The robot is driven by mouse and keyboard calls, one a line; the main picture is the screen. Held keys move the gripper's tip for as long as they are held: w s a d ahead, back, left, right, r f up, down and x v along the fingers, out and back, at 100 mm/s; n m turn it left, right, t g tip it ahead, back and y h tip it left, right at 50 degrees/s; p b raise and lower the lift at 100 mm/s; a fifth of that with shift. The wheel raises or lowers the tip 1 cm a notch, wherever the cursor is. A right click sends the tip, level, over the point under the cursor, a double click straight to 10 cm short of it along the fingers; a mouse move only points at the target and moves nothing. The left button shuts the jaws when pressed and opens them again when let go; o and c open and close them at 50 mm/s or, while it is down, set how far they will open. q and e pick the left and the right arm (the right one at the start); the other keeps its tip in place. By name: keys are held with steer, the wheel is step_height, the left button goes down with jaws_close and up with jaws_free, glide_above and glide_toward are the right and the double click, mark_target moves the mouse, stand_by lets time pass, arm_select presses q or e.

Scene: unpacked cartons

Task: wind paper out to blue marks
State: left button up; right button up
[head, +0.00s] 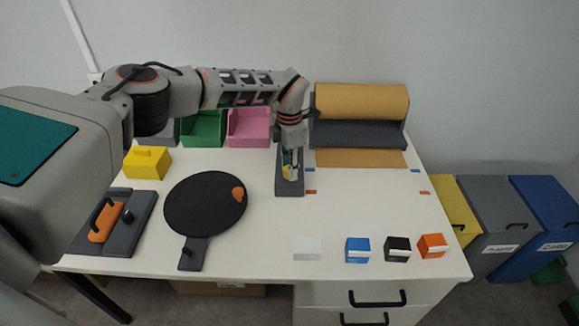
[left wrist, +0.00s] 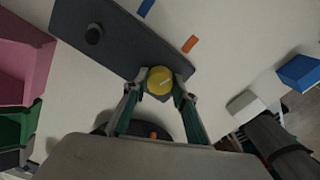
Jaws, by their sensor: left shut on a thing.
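The brown paper roll (head: 361,101) sits in a dark grey holder (head: 357,134) at the back right of the table. A short strip of paper (head: 360,158) lies out in front of it. Blue marks (head: 415,170) lie on either side, just nearer than the paper's front edge; orange marks (head: 425,192) lie nearer still. My left gripper (head: 291,172) points down over a dark grey plate (head: 289,189) left of the paper. In the left wrist view its fingers (left wrist: 159,86) are shut on a round yellow knob (left wrist: 160,78) at one end of that plate. My right gripper is not in view.
White, blue (head: 357,250), black and orange blocks line the front edge. The table in front of the paper is clear.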

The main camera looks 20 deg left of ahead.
arm_select(q)
steer(key=shift+m, duration=0.6)
steer(key=o, duration=1.1)
step_height(320, 180, up, 12)
